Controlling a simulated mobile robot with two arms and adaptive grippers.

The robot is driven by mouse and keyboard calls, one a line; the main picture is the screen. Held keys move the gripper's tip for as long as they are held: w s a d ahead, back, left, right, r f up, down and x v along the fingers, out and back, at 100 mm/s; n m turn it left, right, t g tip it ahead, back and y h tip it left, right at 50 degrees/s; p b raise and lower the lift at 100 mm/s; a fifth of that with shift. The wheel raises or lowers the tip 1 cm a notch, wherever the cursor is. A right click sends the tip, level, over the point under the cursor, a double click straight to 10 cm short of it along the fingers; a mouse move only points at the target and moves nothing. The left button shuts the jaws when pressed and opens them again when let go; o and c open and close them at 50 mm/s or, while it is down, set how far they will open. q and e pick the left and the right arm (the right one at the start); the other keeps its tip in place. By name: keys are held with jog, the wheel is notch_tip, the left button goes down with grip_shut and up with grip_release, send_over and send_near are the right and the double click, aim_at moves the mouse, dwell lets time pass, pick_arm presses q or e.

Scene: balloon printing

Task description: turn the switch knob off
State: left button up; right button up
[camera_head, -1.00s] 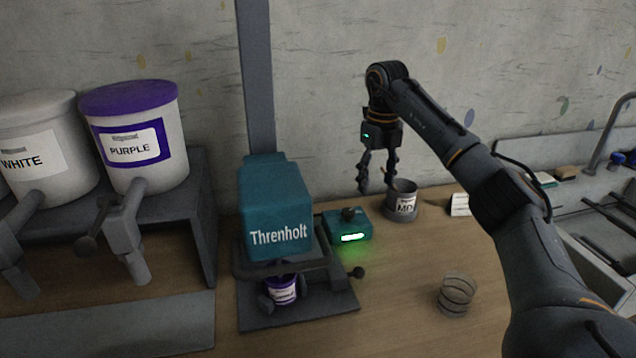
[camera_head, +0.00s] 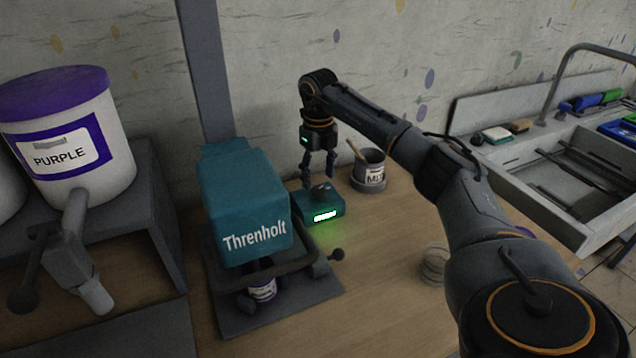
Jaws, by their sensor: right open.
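The switch box (camera_head: 318,208) is a small teal box with a lit green display, standing on the wooden table right of the Threnholt machine (camera_head: 243,205). A dark knob (camera_head: 321,190) sits on its top. My right gripper (camera_head: 317,182) points down at the knob, with its fingers open. One finger is behind or left of the knob and the other to its right. I cannot tell whether they touch it. My left gripper is out of view.
A grey cup (camera_head: 369,170) with a stick in it stands just right of my right gripper. A purple-labelled can (camera_head: 262,287) sits under the machine. A wire coil (camera_head: 434,264) lies partly behind my right arm. The purple bucket (camera_head: 65,130) stands left, the sink (camera_head: 570,185) right.

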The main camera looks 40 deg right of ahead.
aim_at(319, 190)
notch_tip(319, 190, down, 2)
jog(key=shift+s+f, duration=0.1)
jog(key=shift+f, duration=0.65)
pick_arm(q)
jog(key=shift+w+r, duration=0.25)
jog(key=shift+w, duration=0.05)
pick_arm(e)
jog(key=c, duration=1.2)
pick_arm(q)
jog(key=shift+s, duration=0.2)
pick_arm(e)
jog(key=shift+o, duration=0.2)
